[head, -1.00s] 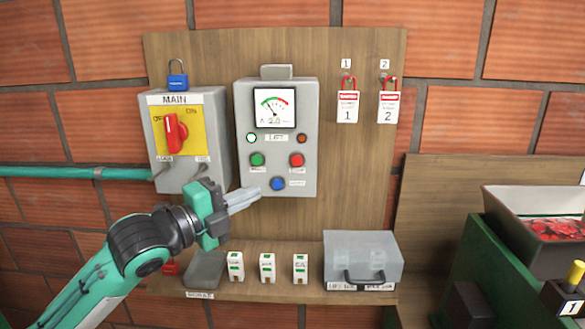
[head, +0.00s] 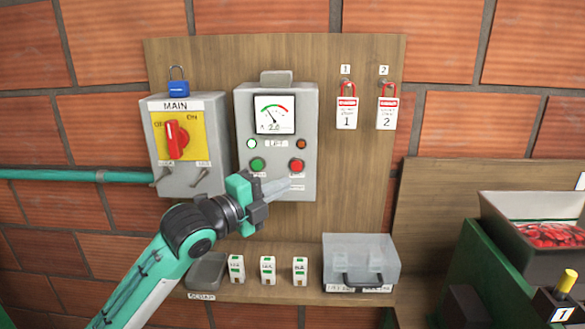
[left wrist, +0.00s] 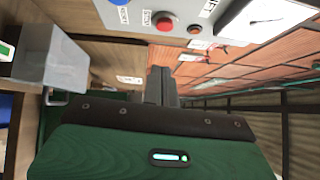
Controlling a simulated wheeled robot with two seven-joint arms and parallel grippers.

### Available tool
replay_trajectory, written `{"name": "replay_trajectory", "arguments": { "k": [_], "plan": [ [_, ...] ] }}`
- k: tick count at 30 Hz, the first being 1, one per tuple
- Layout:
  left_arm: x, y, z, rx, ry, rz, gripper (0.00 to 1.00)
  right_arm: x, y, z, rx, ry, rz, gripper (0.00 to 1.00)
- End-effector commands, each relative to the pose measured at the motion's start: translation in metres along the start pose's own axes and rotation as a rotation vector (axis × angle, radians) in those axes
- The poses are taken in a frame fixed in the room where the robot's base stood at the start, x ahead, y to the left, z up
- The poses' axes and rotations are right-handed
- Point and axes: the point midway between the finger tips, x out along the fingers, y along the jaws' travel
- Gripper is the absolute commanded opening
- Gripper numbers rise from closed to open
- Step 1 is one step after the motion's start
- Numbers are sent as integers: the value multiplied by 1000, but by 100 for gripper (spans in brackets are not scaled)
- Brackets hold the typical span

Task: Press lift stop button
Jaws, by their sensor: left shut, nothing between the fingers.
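The grey lift box (head: 303,118) hangs on the wooden board. The red button (head: 296,166) is at its lower right, with the green button (head: 257,165) to its left. My left gripper (head: 290,187) is shut and empty. In the head view its tips lie just below the red button and cover the blue button. In the left wrist view the red button (left wrist: 165,24) and the blue button (left wrist: 122,2) show beyond the shut fingers (left wrist: 160,72). There is a visible gap to the red button in that view. My right gripper is out of view.
The MAIN switch box (head: 210,140) with a red knob (head: 176,140) is to the left, under a blue padlock (head: 178,88). Two red padlocks with tags (head: 347,112) hang at right. A shelf below holds small labelled blocks (head: 267,269) and a clear case (head: 362,260).

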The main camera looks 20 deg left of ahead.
Motion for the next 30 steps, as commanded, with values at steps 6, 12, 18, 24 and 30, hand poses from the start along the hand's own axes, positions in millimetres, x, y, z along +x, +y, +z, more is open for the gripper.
{"name": "replay_trajectory", "arguments": {
  "k": [6,12,18,24,30],
  "plan": [
    [33,-4,7,-1,-2,1,0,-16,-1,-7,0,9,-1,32],
    [48,-2,23,0,0,0,0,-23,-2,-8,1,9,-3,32],
    [53,0,28,1,1,0,0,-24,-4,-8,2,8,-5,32],
    [53,0,28,1,1,0,0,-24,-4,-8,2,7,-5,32],
    [56,0,31,2,0,1,0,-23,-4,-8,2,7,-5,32]
  ]
}}
